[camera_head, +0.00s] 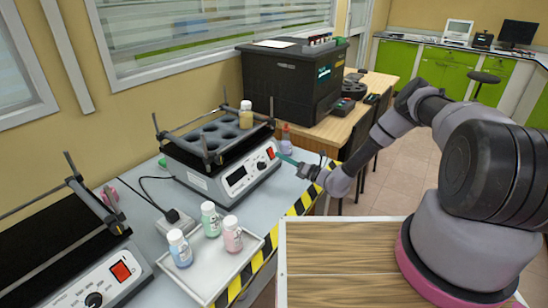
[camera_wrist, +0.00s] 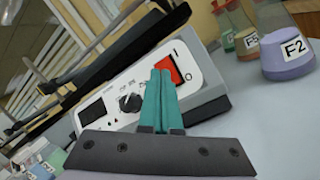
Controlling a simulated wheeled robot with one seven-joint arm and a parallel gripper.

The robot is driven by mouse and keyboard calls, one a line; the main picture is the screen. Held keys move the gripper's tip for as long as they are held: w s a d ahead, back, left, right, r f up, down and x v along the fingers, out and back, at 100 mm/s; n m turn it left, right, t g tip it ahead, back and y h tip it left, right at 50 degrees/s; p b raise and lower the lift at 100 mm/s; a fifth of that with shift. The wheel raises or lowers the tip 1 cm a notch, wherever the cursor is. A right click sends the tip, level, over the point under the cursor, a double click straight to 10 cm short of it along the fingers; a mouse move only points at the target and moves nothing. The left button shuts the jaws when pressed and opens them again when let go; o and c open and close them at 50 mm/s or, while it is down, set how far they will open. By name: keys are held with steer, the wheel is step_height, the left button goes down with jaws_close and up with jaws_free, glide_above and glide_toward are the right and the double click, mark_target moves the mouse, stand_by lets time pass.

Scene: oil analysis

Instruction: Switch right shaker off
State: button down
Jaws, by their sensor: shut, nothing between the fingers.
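The right shaker (camera_head: 222,158) stands on the grey table, with a dark holed platform on top and a bottle (camera_head: 246,115) at the platform's right corner. Its front panel has a dark display, a knob (camera_wrist: 130,102) and a red rocker switch (camera_head: 270,153) with I and O marks. My gripper (camera_head: 280,156) is shut, with teal fingers, and holds nothing. Its tips are right at the switch. In the wrist view the fingers (camera_wrist: 160,78) cover the left part of the switch (camera_wrist: 173,68). I cannot tell whether they touch it.
The left shaker (camera_head: 95,285) with its own red switch stands at front left. A white tray (camera_head: 217,281) holds three small bottles in front of the right shaker. A black machine (camera_head: 290,80) stands behind. Labelled flasks (camera_wrist: 285,55) stand right of the panel in the wrist view.

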steer(key=shift+d+r, duration=0.1)
steer(key=s+d+r, duration=0.2)
steer(key=d, duration=0.1)
steer(key=shift+s+d+r, duration=0.2)
steer(key=shift+r, duration=0.2)
stand_by(0.4)
steer(key=s+d+r+n+g+h, duration=0.1)
steer(key=s+r+n+g+h, duration=0.2)
steer(key=r+n, duration=0.4)
steer(key=s+d+r+n+g, duration=0.1)
steer(key=s+r+n+g, duration=0.3)
steer(key=r, duration=0.6)
steer(key=s+d+r+n+g+h, duration=0.1)
steer(key=s+r+n+g+h, duration=0.1)
steer(key=r+n+g, duration=0.45)
steer(key=s+d+r+n+t+h, duration=0.5)
steer(key=s+d+r, duration=0.3)
steer(key=s+r, duration=0.2)
steer(key=s+d+r+n+t+h, duration=0.5)
steer(key=s+d+r, duration=0.3)
steer(key=s+r, duration=0.3)
step_height(320, 180, up, 3)
steer(key=shift+d+f+t+h, duration=0.1)
steer(key=shift+d+t+h, duration=0.25)
steer(key=shift+t, duration=0.1)
